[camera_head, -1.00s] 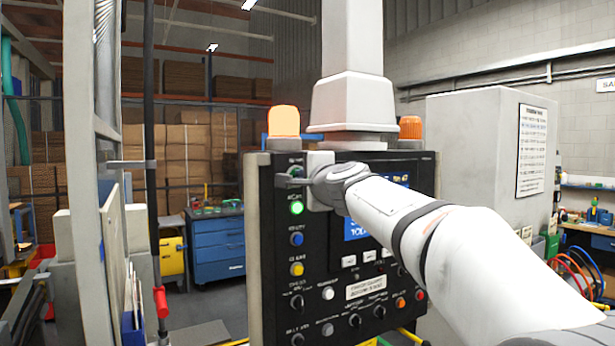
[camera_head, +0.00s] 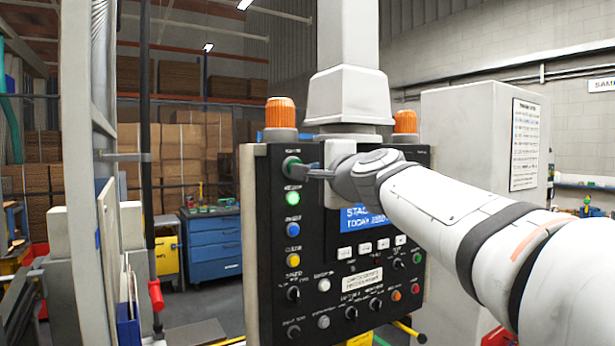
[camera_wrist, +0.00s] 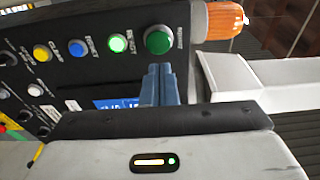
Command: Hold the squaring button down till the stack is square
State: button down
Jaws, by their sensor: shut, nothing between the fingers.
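A dark green button (camera_head: 291,163) sits at the top left of the black control panel (camera_head: 265,270). It also shows in the wrist view (camera_wrist: 158,40), unlit, with a label too small to read surely. My gripper (camera_head: 307,172) is shut and empty, with its tips just right of this button. In the wrist view my fingertips (camera_wrist: 158,68) point at the button's lower edge; I cannot tell whether they touch it. A bright green lit button (camera_head: 292,198) is below it. A blue screen (camera_head: 360,217) is partly hidden by my arm. I cannot make out the stack.
Blue (camera_head: 292,229) and yellow (camera_head: 293,260) buttons run down the panel's left side, with knobs lower down. Orange beacons (camera_head: 280,113) stand at the top corners. A grey post (camera_head: 90,170) and a red-handled rod (camera_head: 156,295) stand left.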

jog(key=v, duration=0.5)
jog(key=shift+b, duration=0.35)
jog(key=s+d+f+n+g+h, duration=0.1)
jog(key=s+d+f+n+g, duration=0.15)
jog(key=f, duration=0.65)
jog(key=s+d+f+n+g+h, duration=0.1)
jog(key=s+f+n+g, duration=0.2)
jog(key=f, duration=0.6)
jog(key=s+d+f+n+g+h, duration=0.2)
jog(key=s+f+n, duration=0.15)
jog(key=f, duration=0.55)
jog(key=s+d+f+n+g+h, duration=0.2)
jog(key=s+d+f+g, duration=0.1)
jog(key=s+f, duration=0.4)
jog(key=s+d+f+n+g+h, duration=0.1)
jog(key=s+d+f+g, duration=0.2)
jog(key=s+d+f, duration=0.2)
jog(key=s+f, duration=0.3)
jog(key=f, duration=0.2)
jog(key=shift+s+d+n+h, duration=0.35)
jog(key=shift+d+n+h, duration=0.05)
